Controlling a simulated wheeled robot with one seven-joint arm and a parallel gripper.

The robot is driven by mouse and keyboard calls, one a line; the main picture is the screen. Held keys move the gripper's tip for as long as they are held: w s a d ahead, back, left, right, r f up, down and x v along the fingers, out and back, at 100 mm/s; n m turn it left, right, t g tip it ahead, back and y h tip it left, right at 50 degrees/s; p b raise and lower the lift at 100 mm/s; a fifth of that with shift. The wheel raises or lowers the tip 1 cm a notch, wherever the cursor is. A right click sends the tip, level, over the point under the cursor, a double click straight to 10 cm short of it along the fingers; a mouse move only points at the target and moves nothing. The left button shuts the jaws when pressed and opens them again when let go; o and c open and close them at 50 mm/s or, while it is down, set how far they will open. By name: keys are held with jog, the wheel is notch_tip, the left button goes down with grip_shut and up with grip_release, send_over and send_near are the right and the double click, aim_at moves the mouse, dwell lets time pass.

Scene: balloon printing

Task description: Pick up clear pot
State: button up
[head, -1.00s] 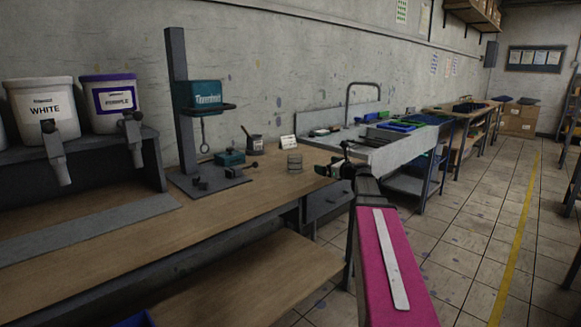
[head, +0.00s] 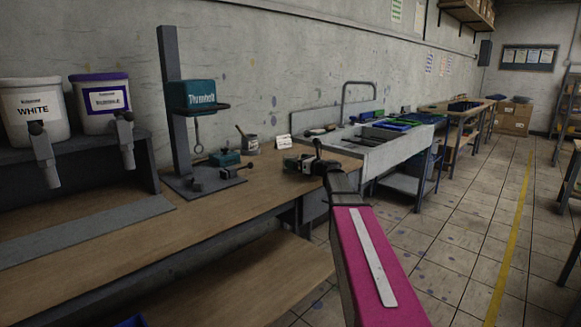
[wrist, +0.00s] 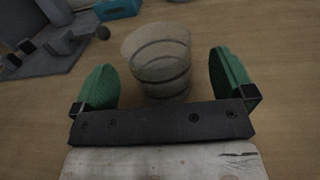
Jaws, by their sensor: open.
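The clear pot (wrist: 158,60) stands upright on the wooden bench in the wrist view, see-through with dark rings around it. My gripper (wrist: 164,75) is open, with one green finger on each side of the pot and a gap on both sides. The pot sits between the fingers, close in front of the dark palm bar. In the head view my gripper (head: 300,163) is low over the right end of the bench and hides most or all of the pot.
The teal-headed press (head: 190,95) stands left of my gripper, with small teal and dark parts at its base. A brush pot (head: 250,145) and a small white card (head: 283,142) are behind. The sink unit (head: 385,155) is to the right. Bench front (head: 200,220) is clear.

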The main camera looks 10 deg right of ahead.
jog(key=x, duration=0.4)
jog(key=shift+a, duration=0.1)
jog(key=c, duration=0.9)
jog(key=shift+r, duration=0.1)
